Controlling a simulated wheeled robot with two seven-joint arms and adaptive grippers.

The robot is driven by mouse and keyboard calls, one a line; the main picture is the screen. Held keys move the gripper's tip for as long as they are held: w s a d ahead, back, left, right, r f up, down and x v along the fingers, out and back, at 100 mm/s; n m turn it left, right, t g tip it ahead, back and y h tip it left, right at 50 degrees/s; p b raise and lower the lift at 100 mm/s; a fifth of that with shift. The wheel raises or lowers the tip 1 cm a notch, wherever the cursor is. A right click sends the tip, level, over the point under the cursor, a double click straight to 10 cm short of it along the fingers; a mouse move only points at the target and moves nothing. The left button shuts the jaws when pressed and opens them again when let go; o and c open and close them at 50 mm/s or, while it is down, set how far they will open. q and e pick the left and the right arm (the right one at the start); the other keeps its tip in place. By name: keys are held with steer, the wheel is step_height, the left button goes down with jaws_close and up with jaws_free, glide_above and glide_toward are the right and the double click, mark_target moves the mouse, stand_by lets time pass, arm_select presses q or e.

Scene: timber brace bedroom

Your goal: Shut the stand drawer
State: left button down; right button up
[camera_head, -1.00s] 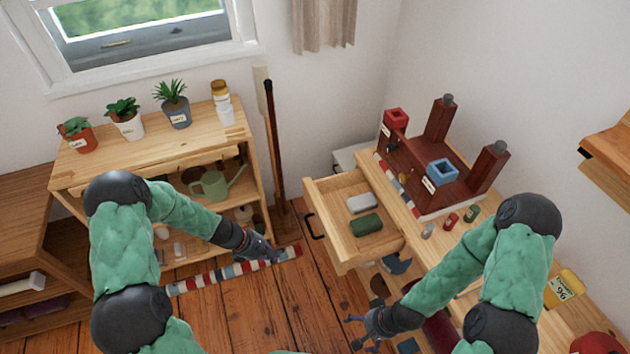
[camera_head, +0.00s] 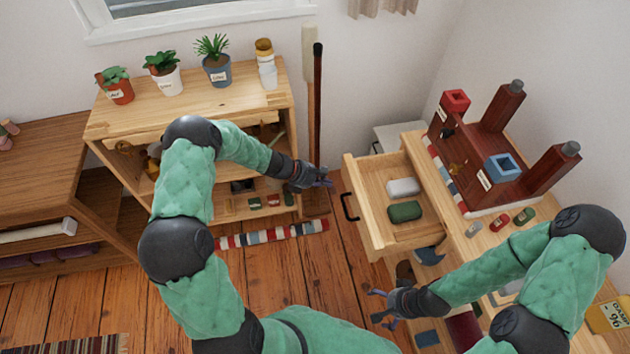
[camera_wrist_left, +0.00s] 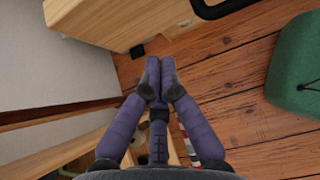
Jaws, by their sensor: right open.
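The stand drawer (camera_head: 385,246) is pulled out from the wooden stand in the head view. A white item (camera_head: 403,187) and a dark green item (camera_head: 405,211) lie inside it. Its black handle (camera_head: 348,208) is on the front, facing left. My left gripper (camera_head: 322,179) is left of the drawer front, apart from the handle. In the left wrist view its purple fingers (camera_wrist_left: 158,65) are together with nothing between them. Part of a wooden box and a dark bar show at the top there. My right gripper (camera_head: 378,306) is open and empty, below the drawer front.
A shelf (camera_head: 210,105) with potted plants stands at the left, a long dark-handled tool (camera_head: 317,110) beside it. A striped roll (camera_head: 270,235) lies on the floor. The stand top holds a dark red wooden model (camera_head: 490,150) and small cans. Floor is free left of the drawer.

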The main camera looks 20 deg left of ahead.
mark_target(347, 184)
arm_select(q)
steer(key=shift+w+d+f+b, duration=0.1)
steer(key=shift+w+d+b, duration=0.2)
steer(key=shift+w+d, duration=0.5)
steer(key=shift+w+d+f+b, duration=0.1)
steer(key=shift+w+d+b, duration=0.3)
steer(key=shift+d, duration=0.6)
arm_select(e)
steer(key=shift+f, duration=0.75)
